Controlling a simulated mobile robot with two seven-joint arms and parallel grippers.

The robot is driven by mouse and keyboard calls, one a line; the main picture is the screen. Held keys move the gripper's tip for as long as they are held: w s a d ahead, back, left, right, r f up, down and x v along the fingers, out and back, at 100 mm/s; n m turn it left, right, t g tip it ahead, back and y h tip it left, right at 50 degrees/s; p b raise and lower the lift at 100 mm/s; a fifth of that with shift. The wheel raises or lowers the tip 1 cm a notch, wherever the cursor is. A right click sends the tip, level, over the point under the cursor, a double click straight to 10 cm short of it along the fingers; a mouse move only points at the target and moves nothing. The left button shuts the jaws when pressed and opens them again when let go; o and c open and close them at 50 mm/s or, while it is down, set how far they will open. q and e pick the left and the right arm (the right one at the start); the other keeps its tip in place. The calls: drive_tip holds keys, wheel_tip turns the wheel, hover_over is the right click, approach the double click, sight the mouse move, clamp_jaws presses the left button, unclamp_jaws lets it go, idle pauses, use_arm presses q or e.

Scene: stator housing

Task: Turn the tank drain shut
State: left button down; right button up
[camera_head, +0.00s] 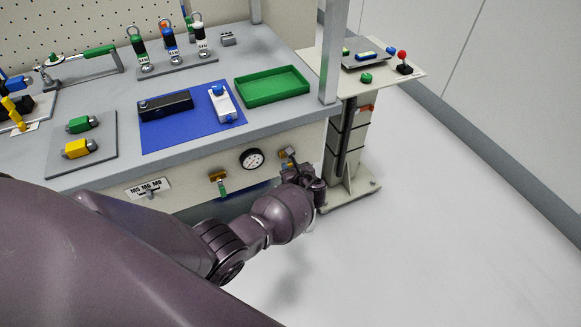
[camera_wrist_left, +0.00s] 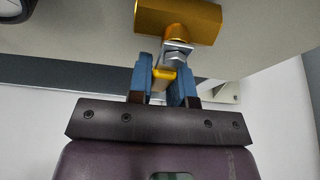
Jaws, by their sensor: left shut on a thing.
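A brass valve (camera_head: 287,153) sits on the front of the bench at its right end, right of the round gauge. In the left wrist view its brass body (camera_wrist_left: 180,18) is at the top, with a metal nut (camera_wrist_left: 177,53) below it and a yellow handle (camera_wrist_left: 165,74) under the nut. My left gripper (camera_wrist_left: 163,85) is shut on the yellow handle, with one blue fingertip on each side. In the head view my left gripper (camera_head: 296,172) is at the valve, and my wrist hides most of the handle. My right gripper is in neither view.
A second brass valve with a green handle (camera_head: 220,183) hangs left of the pressure gauge (camera_head: 252,159) on the bench front. A bench post (camera_head: 330,55) rises close to the right. A side stand (camera_head: 345,175) stands just beyond my gripper. The floor at right is clear.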

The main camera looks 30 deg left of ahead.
use_arm(q)
drive_tip(key=shift+a, duration=0.1)
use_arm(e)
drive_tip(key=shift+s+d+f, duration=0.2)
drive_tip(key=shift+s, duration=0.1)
use_arm(q)
drive_tip(key=c, duration=1)
unclamp_jaws()
drive_tip(key=shift+c, duration=0.2)
drive_tip(key=shift+s+d+r, duration=0.15)
drive_tip(key=shift+d, duration=0.05)
drive_tip(key=p+v, duration=0.3)
drive_tip(key=v, duration=0.7)
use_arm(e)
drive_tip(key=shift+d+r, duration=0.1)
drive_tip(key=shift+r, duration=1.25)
use_arm(q)
drive_tip(key=shift+d, duration=0.1)
